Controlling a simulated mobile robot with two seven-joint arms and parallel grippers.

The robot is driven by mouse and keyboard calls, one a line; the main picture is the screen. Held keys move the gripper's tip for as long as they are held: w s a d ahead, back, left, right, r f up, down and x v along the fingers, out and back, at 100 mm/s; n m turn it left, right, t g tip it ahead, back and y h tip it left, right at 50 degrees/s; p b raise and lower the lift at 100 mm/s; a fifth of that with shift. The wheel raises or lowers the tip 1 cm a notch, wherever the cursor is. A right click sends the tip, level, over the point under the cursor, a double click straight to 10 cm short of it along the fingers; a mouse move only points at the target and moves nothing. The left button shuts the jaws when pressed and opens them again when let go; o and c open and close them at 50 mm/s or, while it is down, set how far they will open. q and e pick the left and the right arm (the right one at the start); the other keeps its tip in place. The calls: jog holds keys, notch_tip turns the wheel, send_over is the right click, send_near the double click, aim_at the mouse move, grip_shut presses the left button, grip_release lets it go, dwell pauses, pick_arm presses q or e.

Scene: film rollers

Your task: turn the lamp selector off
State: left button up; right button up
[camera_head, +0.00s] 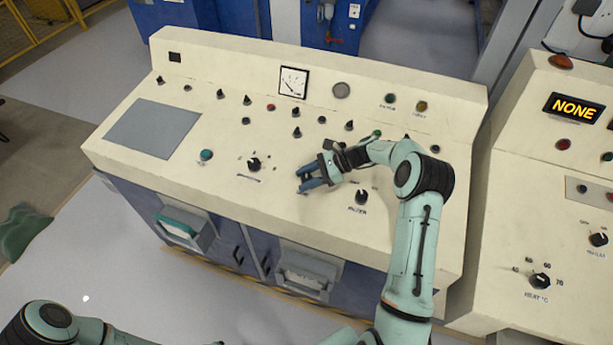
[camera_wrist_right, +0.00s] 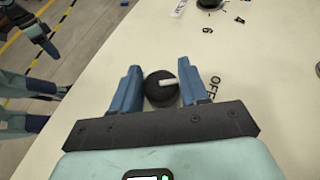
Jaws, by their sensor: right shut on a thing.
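My right gripper (camera_head: 302,181) is low over the sloped cream console in the head view, with its blue fingers pointing left. In the right wrist view the fingers (camera_wrist_right: 162,86) are shut on a round black knob (camera_wrist_right: 160,90), one on each side.
A black selector knob (camera_head: 254,164) stands left of the gripper, and another (camera_head: 361,197) stands to its right, near the forearm. Several small knobs and lights line the console's upper part, below a dial meter (camera_head: 293,82). A second console (camera_head: 540,230) stands at the right.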

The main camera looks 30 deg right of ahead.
jog(key=shift+r, duration=0.1)
jog(key=o, duration=1)
jog(key=shift+c, duration=0.2)
jog(key=v, duration=1.3)
jog(key=shift+d+r, duration=0.1)
jog(key=shift+d, duration=0.05)
jog(key=shift+s, duration=0.1)
